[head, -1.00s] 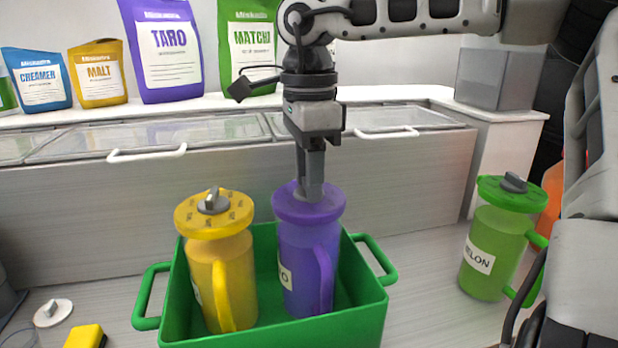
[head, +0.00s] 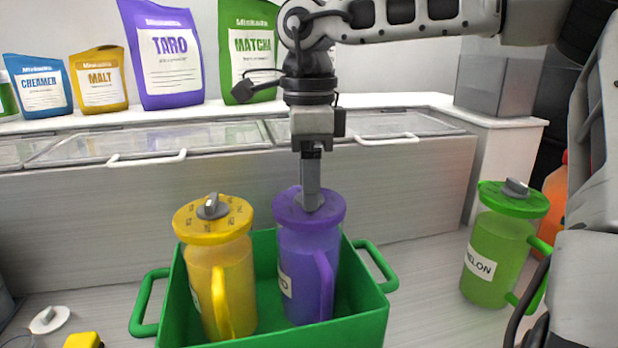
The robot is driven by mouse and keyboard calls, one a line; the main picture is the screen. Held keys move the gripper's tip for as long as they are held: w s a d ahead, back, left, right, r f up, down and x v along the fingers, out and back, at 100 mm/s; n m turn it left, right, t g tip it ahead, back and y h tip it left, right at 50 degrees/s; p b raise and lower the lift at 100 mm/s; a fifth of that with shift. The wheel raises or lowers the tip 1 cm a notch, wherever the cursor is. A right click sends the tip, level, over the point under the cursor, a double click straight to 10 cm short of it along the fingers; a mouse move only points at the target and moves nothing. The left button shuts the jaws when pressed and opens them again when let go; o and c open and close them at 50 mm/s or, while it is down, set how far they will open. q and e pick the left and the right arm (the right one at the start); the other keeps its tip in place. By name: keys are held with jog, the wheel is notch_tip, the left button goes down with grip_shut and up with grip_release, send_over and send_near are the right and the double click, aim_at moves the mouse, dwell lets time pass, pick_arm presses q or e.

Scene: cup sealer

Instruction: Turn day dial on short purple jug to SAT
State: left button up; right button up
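The short purple jug (head: 308,265) stands upright in a green carrier (head: 263,247), its handle toward me and its label partly turned away to the left. My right gripper (head: 311,200) points straight down onto the middle of the purple lid (head: 283,208), at the day dial. The fingers look close together around the dial knob, which they hide. I cannot read the day marks on the purple lid or tell which day the dial points to. My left gripper is not in view.
A yellow jug (head: 219,270) with a grey dial knob stands just left of the purple jug in the carrier. A green melon jug (head: 492,255) stands at right. A white lid-like disc (head: 50,319) and a yellow block (head: 83,340) lie at lower left.

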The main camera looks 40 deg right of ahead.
dwell(0.4)
notch_tip(320, 180, up, 16)
jog(key=p, duration=0.1)
dwell(0.3)
dwell(0.5)
